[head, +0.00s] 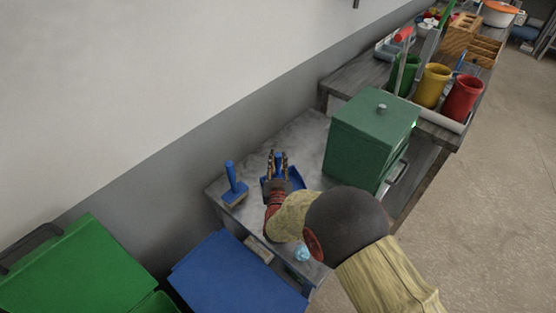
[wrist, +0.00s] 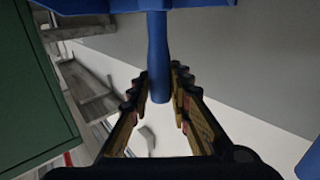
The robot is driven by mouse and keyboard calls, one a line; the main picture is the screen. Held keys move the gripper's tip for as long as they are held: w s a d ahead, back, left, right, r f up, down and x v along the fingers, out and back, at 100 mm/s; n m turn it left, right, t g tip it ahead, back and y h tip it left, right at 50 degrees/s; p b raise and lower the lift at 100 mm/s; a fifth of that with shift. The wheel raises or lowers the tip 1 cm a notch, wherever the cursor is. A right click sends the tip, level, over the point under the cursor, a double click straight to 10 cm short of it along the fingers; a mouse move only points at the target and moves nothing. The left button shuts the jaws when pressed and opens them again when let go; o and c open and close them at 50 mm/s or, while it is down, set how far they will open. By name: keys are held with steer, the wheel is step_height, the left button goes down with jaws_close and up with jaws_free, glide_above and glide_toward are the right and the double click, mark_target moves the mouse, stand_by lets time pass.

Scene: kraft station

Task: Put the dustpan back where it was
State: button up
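The blue dustpan (head: 296,178) is at the grey table in the head view, between the blue brush and the green box. My gripper (head: 277,158) has its fingers on both sides of the dustpan's blue handle. In the wrist view the handle (wrist: 157,60) runs between the fingertips (wrist: 160,72), which appear closed against it. The pan part (wrist: 110,6) shows only at the top edge there. My forearm hides part of the dustpan in the head view, and I cannot tell whether it touches the tabletop.
A blue-handled brush (head: 234,183) stands left of my gripper. A green box (head: 370,140) stands close on the right. Blue (head: 235,275) and green (head: 70,270) bins are in front. Green, yellow (head: 433,86) and red (head: 462,98) containers stand farther back. The wall runs behind the table.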

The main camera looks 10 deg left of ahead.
steer(key=o, duration=0.4)
steer(key=shift+r, duration=0.25)
steer(key=s+d+p, duration=0.2)
steer(key=s, duration=0.9)
steer(key=shift+s+p, duration=0.4)
steer(key=shift+d, duration=0.1)
